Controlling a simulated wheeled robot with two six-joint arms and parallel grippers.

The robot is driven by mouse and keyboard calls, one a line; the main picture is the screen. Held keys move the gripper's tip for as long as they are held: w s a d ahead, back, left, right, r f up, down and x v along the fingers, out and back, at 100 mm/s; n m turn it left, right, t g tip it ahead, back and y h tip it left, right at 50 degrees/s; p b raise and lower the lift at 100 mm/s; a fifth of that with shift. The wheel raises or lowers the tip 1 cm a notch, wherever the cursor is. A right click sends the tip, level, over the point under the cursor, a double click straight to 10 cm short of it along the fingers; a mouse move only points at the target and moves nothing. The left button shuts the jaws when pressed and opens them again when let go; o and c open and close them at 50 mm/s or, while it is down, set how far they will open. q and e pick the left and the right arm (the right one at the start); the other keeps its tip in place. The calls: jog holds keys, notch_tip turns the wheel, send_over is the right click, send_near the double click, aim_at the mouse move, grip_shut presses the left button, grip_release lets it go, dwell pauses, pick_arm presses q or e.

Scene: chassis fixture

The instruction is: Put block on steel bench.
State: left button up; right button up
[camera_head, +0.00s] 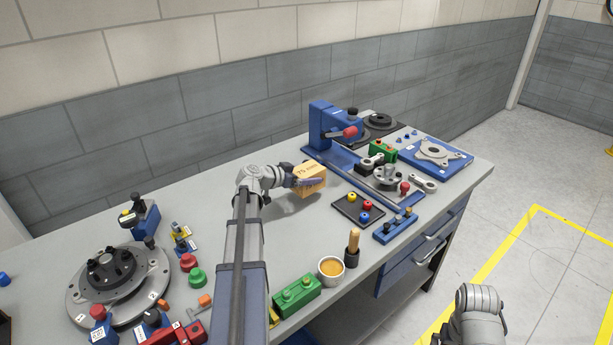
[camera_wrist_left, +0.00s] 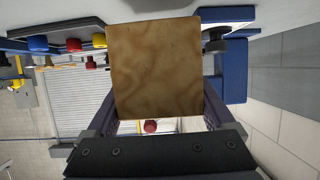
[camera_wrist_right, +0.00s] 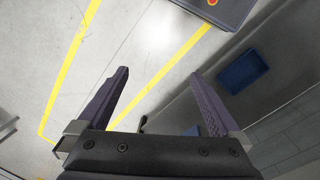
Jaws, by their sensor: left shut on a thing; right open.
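The block (camera_head: 312,178) is tan and wooden, with dark print on one side. My left gripper (camera_head: 306,181) is shut on it near the middle of the grey steel bench (camera_head: 235,230). In the left wrist view the block (camera_wrist_left: 155,68) fills the space between the fingers of the left gripper (camera_wrist_left: 155,110). Whether the block touches the bench top or hangs just above it, I cannot tell. My right gripper (camera_wrist_right: 160,100) is open and empty over the floor, off the bench's front side; in the head view only part of that arm shows at bottom right.
A blue fixture (camera_head: 325,130) with a red knob stands behind the block. A dark tray (camera_head: 358,210) with coloured knobs lies right of it. A cup (camera_head: 331,270) and a green block (camera_head: 297,296) sit near the front edge.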

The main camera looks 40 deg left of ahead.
aim_at(307, 169)
pick_arm(q)
notch_tip(307, 169, up, 6)
jog(key=p, duration=0.4)
jog(key=shift+f+p, duration=0.15)
jog(key=shift+p, duration=0.15)
